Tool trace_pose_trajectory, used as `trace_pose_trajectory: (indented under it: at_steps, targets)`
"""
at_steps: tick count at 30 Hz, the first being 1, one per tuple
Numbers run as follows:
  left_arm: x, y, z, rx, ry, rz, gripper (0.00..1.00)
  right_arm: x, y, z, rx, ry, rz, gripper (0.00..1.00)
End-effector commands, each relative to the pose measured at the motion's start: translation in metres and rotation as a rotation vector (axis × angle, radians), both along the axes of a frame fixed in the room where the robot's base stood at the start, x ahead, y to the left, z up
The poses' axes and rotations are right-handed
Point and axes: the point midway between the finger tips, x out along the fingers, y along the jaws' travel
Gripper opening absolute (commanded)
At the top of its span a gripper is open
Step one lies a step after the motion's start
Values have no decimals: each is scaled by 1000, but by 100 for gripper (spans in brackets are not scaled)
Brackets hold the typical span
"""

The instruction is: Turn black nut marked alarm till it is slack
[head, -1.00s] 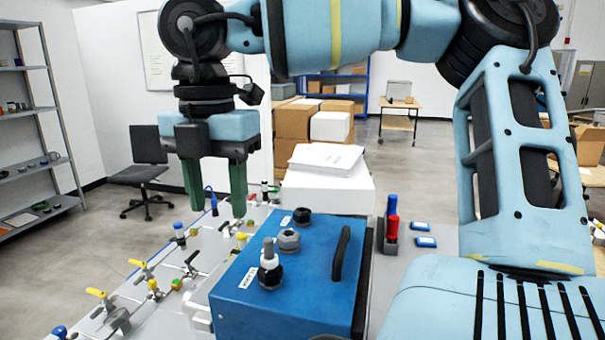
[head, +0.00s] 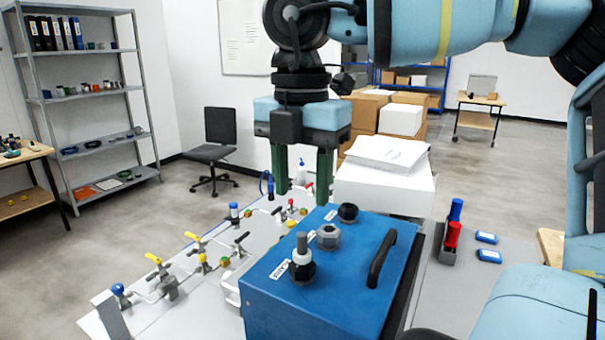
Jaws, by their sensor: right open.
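A blue analyser box (head: 330,290) stands in the middle of the head view, with fittings in a row on its top. The nearest is a black nut (head: 302,272) with a white collar and grey stem. Behind it are a grey nut (head: 328,237) and a farther black nut (head: 348,212). Small white labels lie beside the fittings; their print is too small to read, so I cannot tell which is alarm. My right gripper (head: 302,190) points down, open and empty, beyond the box's back left corner, apart from the nuts. My left gripper is out of view.
A black handle (head: 381,258) rises from the box's right side. Left of the box is a panel of small valves and pipes (head: 190,262). A white box with papers (head: 385,185) stands behind. A holder with blue and red items (head: 451,235) is at right.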

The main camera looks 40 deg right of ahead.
Motion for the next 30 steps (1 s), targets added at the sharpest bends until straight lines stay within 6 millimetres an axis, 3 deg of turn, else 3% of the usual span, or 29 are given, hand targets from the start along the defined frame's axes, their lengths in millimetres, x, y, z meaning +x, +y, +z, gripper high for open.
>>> trace_pose_trajectory:
  at_steps: [13, 30]
  targets:
    - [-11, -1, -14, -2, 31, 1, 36, 0, 0, -47, 2, 5, 1, 46]
    - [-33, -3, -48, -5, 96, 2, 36, 1, 0, -106, 0, 6, 1, 46]
